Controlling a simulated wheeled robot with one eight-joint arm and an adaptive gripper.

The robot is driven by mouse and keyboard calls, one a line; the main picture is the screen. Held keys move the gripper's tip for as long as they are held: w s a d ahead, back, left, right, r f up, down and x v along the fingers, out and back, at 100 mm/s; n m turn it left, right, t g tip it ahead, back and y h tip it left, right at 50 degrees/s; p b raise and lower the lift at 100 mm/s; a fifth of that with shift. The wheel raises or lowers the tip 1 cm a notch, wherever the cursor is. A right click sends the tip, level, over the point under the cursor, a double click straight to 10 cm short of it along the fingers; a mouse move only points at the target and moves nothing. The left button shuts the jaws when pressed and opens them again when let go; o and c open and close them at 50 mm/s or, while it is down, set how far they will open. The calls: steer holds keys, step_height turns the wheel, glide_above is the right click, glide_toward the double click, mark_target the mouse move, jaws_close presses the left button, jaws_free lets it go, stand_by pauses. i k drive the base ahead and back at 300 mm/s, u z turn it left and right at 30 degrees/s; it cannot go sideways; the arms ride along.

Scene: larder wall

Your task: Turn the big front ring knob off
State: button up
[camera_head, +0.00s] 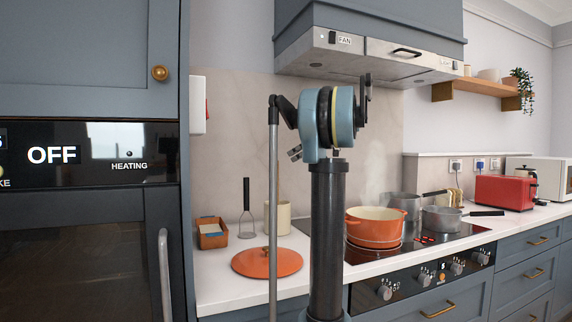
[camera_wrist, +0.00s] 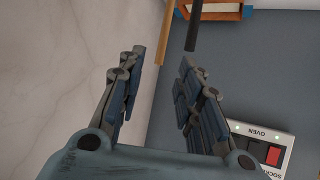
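A row of several silver control knobs sits on the black hob panel (camera_head: 405,285) on the counter front, in the head view. The nearest knob (camera_head: 384,292) is at the left end, with others (camera_head: 424,280) to its right. I cannot read their labels or settings, so I cannot tell which is the big front ring knob. An orange pot (camera_head: 375,233) stands on the black hob (camera_head: 452,237), with steam above it. My gripper (camera_wrist: 162,60) is open and empty in the wrist view, well away from the knobs. My raised arm hides part of the counter.
An orange lid (camera_head: 267,262) lies on the white worktop (camera_head: 222,285). Grey pans (camera_head: 442,220) stand on the hob's right and back. An extractor hood (camera_head: 370,55) hangs above. A switch plate marked OVEN (camera_wrist: 262,150) is close to my gripper's right in the wrist view.

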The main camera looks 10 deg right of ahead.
mark_target(424, 280)
steer(key=k, duration=1)
